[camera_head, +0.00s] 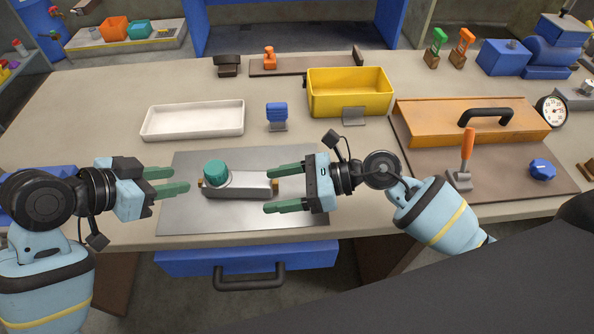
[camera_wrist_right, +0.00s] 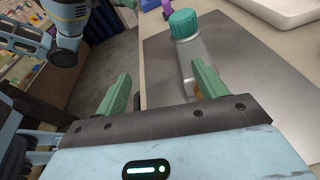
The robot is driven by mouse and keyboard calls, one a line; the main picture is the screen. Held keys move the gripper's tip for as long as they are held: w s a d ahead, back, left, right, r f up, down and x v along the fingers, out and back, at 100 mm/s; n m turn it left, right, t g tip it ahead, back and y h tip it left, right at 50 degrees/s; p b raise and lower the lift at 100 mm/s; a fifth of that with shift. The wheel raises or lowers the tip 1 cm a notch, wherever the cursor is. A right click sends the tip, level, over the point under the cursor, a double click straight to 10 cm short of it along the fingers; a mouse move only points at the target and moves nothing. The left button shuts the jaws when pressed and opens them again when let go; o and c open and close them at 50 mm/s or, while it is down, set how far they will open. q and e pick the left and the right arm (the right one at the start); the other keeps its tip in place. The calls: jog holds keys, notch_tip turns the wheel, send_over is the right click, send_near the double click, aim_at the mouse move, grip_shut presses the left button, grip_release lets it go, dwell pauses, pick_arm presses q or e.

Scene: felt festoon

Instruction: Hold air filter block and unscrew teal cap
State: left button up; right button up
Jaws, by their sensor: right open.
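The air filter block (camera_head: 240,185) is a grey bar with brass ends, lying on a metal plate. The teal cap (camera_head: 215,172) sits on its left part. In the right wrist view, the block (camera_wrist_right: 194,58) and the teal cap (camera_wrist_right: 184,24) lie ahead, towards the right finger, which hides part of the block. My right gripper (camera_head: 267,189) is open and empty, its fingertips near the block's right end; it also shows in the right wrist view (camera_wrist_right: 160,85). My left gripper (camera_head: 181,179) has its fingers apart, empty, left of the block and cap.
The metal plate (camera_head: 300,217) is otherwise bare. Behind it stand a white tray (camera_head: 193,131), a blue item on a stand (camera_head: 277,115) and a yellow bin (camera_head: 348,106). An orange box (camera_head: 440,127) and an orange-handled tool (camera_head: 467,145) are at right. A blue drawer (camera_head: 190,264) is below.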

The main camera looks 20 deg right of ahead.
aim_at(263, 179)
jog(key=w+d, duration=0.1)
jog(key=w+d+h, duration=0.1)
jog(key=d, duration=0.1)
jog(key=w+d+f+n+h, duration=0.1)
jog(key=shift+w+d, duration=0.2)
jog(key=shift+w, duration=0.05)
jog(key=shift+x, duration=3.95)
jog(key=shift+r, duration=0.1)
jog(key=c, duration=1.2)
